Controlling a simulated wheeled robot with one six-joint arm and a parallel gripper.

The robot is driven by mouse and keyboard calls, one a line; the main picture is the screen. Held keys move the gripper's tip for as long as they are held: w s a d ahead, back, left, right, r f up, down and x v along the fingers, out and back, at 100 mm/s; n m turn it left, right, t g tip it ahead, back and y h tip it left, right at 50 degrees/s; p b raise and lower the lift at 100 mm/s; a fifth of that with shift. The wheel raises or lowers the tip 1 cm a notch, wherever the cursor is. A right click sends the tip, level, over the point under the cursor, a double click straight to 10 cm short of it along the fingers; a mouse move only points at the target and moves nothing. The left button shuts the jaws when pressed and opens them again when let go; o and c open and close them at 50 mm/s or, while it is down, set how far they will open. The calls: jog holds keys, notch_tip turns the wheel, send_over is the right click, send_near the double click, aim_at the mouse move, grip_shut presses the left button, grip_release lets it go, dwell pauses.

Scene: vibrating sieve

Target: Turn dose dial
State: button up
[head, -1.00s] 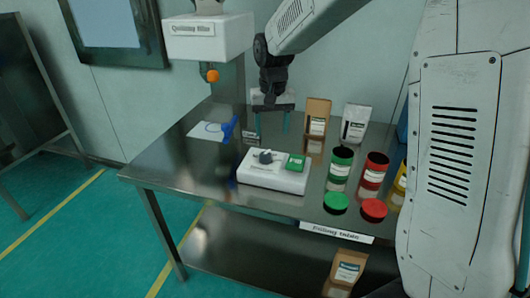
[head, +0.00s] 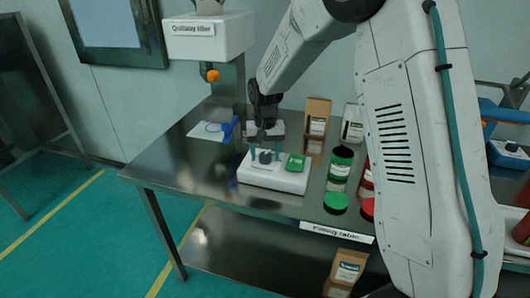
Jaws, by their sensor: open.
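The white dosing box (head: 253,174) sits on the metal table. Its dark dose dial (head: 265,157) stands on the left part of its top, and a green display or button (head: 295,163) is on the right. My gripper (head: 268,154) points down over the box, with one teal fingertip on either side of the dial. The jaws are open. I cannot tell whether a finger touches the dial.
Brown and white bags (head: 316,122) and jars with green (head: 340,165) and red contents stand right of the box. Green (head: 336,202) and red lids lie in front. A blue scoop (head: 228,129) lies left on a white sheet. A white machine head with an orange knob (head: 212,75) hangs at the upper left.

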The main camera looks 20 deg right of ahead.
jog(key=shift+c, duration=0.2)
jog(key=c, duration=0.9)
jog(key=shift+c, duration=0.2)
jog(key=shift+n, duration=0.3)
jog(key=n, duration=0.3)
jog(key=shift+n, duration=0.4)
jog(key=n, duration=0.4)
jog(key=shift+n, duration=0.3)
jog(key=n, duration=0.4)
jog(key=shift+n, duration=2.4)
